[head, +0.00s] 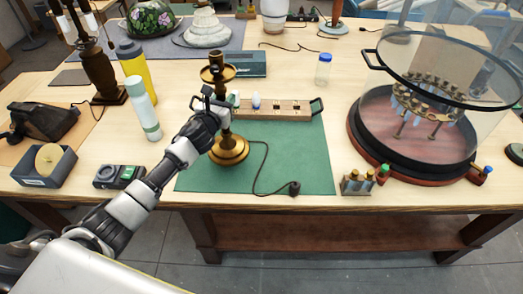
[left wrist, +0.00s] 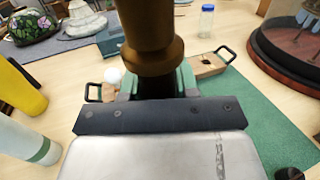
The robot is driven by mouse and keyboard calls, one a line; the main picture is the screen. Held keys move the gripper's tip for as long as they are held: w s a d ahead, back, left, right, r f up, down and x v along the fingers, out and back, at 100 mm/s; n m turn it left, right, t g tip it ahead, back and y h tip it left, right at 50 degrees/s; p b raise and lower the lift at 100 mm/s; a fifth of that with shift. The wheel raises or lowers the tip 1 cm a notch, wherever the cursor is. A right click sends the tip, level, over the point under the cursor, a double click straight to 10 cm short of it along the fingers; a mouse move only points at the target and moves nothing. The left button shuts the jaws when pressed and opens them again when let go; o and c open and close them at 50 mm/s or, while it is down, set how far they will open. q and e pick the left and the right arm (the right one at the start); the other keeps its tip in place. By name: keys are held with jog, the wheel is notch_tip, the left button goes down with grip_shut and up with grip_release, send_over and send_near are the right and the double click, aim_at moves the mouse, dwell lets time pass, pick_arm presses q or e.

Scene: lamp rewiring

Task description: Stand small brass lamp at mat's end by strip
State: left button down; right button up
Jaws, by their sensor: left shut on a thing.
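The small brass lamp (head: 229,152) is upright over the left part of the green mat (head: 310,165); I cannot tell whether its base touches the mat. My left gripper (head: 220,108) is shut on its stem, and in the left wrist view the brass stem (left wrist: 152,50) rises between the fingers. The lamp's dark cord runs right across the mat to a plug (head: 295,188) near the front edge. The wooden strip (head: 290,110) with black end handles lies along the mat's far edge, just behind the lamp, with a pale bulb (head: 256,101) in it. My right gripper is not in view.
A white-green bottle (head: 144,110) and yellow bottle (head: 137,72) stand left of my gripper. A glass dome (head: 435,80) on a round dark base stands right. A small rack (head: 357,184) sits by the mat's front right corner. The mat's right part is clear.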

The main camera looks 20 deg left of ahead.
pick_arm(q)
jog(key=s+a, duration=0.2)
jog(key=a, duration=0.6)
jog(key=shift+s+a+r, duration=0.2)
jog(key=shift+r, duration=0.05)
dwell(0.4)
jog(key=shift+f+b, duration=2.55)
jog(key=shift+b, duration=0.25)
dwell(1.1)
jog(key=c, duration=0.8)
grip_release()
jog(key=shift+s, duration=0.1)
jog(key=shift+o, duration=0.2)
jog(key=shift+d+f, duration=0.1)
jog(key=shift+f, duration=0.2)
jog(key=s+b, duration=0.2)
jog(key=s, duration=0.8)
jog(key=shift+s+a+r, duration=0.2)
jog(key=shift+s, duration=0.2)
